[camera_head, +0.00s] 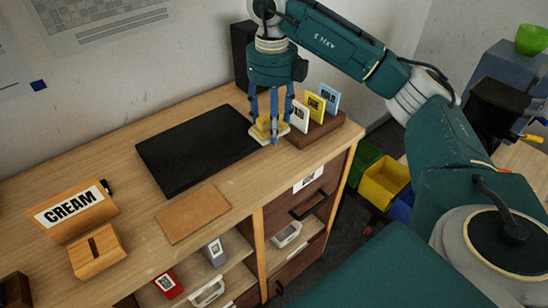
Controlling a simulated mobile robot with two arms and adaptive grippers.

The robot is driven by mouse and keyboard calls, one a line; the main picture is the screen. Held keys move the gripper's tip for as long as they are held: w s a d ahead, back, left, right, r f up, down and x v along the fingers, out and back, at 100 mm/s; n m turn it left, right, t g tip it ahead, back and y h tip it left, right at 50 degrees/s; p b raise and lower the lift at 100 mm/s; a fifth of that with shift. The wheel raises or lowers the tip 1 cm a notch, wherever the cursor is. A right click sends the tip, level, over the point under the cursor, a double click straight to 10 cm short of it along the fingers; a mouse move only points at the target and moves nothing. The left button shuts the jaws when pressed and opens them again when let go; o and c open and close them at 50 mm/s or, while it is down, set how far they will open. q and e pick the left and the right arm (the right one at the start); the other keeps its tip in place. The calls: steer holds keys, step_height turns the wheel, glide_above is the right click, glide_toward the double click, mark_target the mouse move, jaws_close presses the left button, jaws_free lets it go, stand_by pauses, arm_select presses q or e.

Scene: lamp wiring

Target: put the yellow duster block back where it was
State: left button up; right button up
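The yellow duster block (262,131) is on or just above the wooden desk top, at the right end of the black mat, with a pale strip along its lower edge. My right gripper (271,120), whose arm comes in from the right, points straight down over it. Its blue fingers reach down around the block and partly hide it. Whether they press on the block or only stand around it cannot be told, nor whether the block touches the desk. My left gripper is not in view.
A wooden holder (318,132) with several upright labelled cards stands close right of my gripper. A black mat (195,150), a tan pad (192,213), a CREAM sign (76,211) and a slotted wooden block (97,252) are on the desk. Open shelves are below.

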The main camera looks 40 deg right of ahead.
steer(key=p, duration=0.2)
glide_above(274, 166)
step_height(274, 166, down, 8)
steer(key=shift+d+r, duration=0.1)
step_height(274, 166, down, 4)
steer(key=shift+f+p, duration=0.1)
steer(key=shift+p, duration=0.7)
steer(key=shift+f, duration=0.15)
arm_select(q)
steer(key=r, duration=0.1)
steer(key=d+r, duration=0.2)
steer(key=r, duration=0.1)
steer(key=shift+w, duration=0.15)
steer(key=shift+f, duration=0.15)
arm_select(e)
steer(key=shift+f+b, duration=0.25)
steer(key=shift+b, duration=0.05)
steer(key=o, duration=1.1)
steer(key=shift+r, duration=0.1)
steer(key=shift+o, duration=0.2)
steer(key=shift+r, duration=0.1)
